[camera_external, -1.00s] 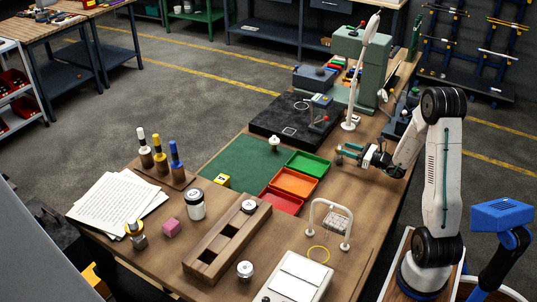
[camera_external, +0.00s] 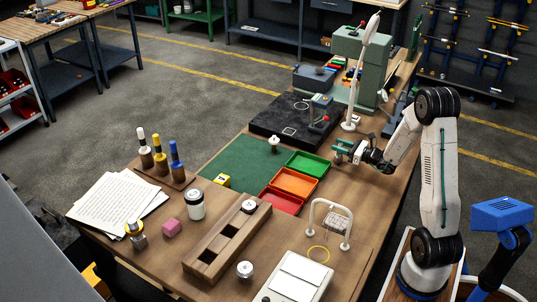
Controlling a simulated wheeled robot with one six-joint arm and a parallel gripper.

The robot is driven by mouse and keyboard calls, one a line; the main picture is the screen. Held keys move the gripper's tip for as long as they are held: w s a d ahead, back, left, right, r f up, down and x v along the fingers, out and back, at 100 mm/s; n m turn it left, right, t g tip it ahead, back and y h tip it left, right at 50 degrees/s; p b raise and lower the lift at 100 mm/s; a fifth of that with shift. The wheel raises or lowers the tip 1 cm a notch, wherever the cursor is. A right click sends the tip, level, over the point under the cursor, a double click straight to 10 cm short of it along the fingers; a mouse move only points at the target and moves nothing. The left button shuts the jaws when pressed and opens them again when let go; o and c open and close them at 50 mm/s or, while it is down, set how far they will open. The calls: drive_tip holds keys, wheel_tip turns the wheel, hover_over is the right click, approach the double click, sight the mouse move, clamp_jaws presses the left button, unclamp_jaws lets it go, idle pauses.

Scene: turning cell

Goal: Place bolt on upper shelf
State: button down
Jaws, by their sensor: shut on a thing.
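My gripper (camera_external: 341,152) is shut, held above the right side of the wooden workbench (camera_external: 345,215), just right of the green tray. The thing between its jaws is very small in this view; I take it to be the bolt, but its shape cannot be made out. My white arm reaches in from the right. I cannot tell which surface is the upper shelf.
Green (camera_external: 307,164), orange (camera_external: 293,184) and red (camera_external: 281,202) trays lie left of my gripper. A white lamp (camera_external: 362,75) and a green machine (camera_external: 368,50) stand behind it. A white arch frame (camera_external: 331,222) stands in front. Bare bench lies between arch and gripper.

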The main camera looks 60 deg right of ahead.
wheel_tip(320, 180, up, 10)
drive_tip(key=shift+f, duration=0.2)
drive_tip(key=s+d+r+m+g+h, duration=0.1)
drive_tip(key=s+d+m+g+h, duration=0.1)
drive_tip(key=s+d+m+h, duration=0.45)
drive_tip(key=s+d+r+m+g+h, duration=0.2)
drive_tip(key=s+d+h, duration=0.25)
drive_tip(key=d, duration=0.55)
drive_tip(key=w+a+f+n+t+y, duration=0.1)
drive_tip(key=w+a+n+y, duration=0.1)
drive_tip(key=a, duration=0.3)
drive_tip(key=w+a+f+n+t+y, duration=0.1)
drive_tip(key=w+a+f+n+y, duration=0.1)
drive_tip(key=w+a+y, duration=0.3)
drive_tip(key=w+a+f+n+t+y, duration=0.2)
drive_tip(key=w+a+n+y, duration=0.1)
drive_tip(key=w+a+n, duration=0.1)
drive_tip(key=shift+a, duration=0.75)
drive_tip(key=shift+a+n+y, duration=0.25)
drive_tip(key=shift+a+y, duration=0.15)
drive_tip(key=shift+y, duration=0.1)
drive_tip(key=shift+a+f, duration=0.15)
drive_tip(key=shift+f, duration=3.7)
drive_tip(key=shift+f, duration=0.15)
